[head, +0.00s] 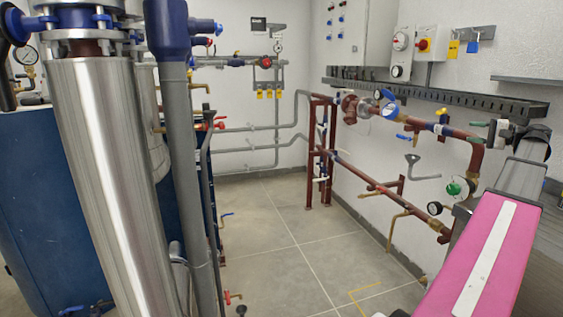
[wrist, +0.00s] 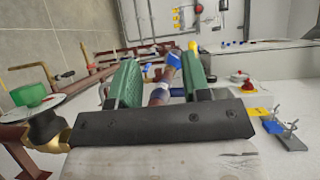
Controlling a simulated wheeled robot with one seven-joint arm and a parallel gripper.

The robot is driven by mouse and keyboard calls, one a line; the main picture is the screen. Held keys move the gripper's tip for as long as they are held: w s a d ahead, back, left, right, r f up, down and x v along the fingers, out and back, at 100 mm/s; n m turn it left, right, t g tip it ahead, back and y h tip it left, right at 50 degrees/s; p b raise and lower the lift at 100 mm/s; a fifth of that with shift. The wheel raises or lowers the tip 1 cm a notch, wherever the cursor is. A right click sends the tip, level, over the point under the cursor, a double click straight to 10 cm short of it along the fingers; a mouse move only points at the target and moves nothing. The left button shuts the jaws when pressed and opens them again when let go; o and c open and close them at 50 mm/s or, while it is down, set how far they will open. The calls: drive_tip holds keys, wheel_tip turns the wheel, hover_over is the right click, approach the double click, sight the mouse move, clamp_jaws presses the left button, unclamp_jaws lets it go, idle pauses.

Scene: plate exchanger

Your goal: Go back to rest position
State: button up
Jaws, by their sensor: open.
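The red pipe with a blue and white band (wrist: 158,90) shows through that gap. I see no grip on it, and I cannot tell how far beyond the fingers it lies. My pink arm link reaches up from the lower right of the head view.
Blue valve handles (head: 390,110), a green knob (head: 454,188) and a gauge (head: 435,208) sit on the wall pipework. A black cable tray (head: 450,97) runs above. A steel column (head: 110,160) stands at left. The tiled floor (head: 275,235) between is clear.

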drive_tip(key=w+a+f+g+h, duration=0.2)
drive_tip(key=w+a+f+g, duration=0.1)
drive_tip(key=a+f, duration=1.05)
drive_tip(key=w+a+f+g+h, duration=0.2)
drive_tip(key=w+a+f+g, duration=0.1)
drive_tip(key=a+f, duration=1.1)
drive_tip(key=s+a+f+n+g+h, duration=0.2)
drive_tip(key=s+a+f+n+h, duration=0.2)
drive_tip(key=s+a+f, duration=0.4)
drive_tip(key=s+a+f+n+g+h, duration=0.3)
drive_tip(key=s+a+f, duration=0.5)
drive_tip(key=a+f, duration=0.5)
wheel_tip(320, 180, down, 3)
drive_tip(key=shift+a+f+n+h, duration=0.2)
drive_tip(key=shift+n+h, duration=0.5)
drive_tip(key=shift+h, duration=0.3)
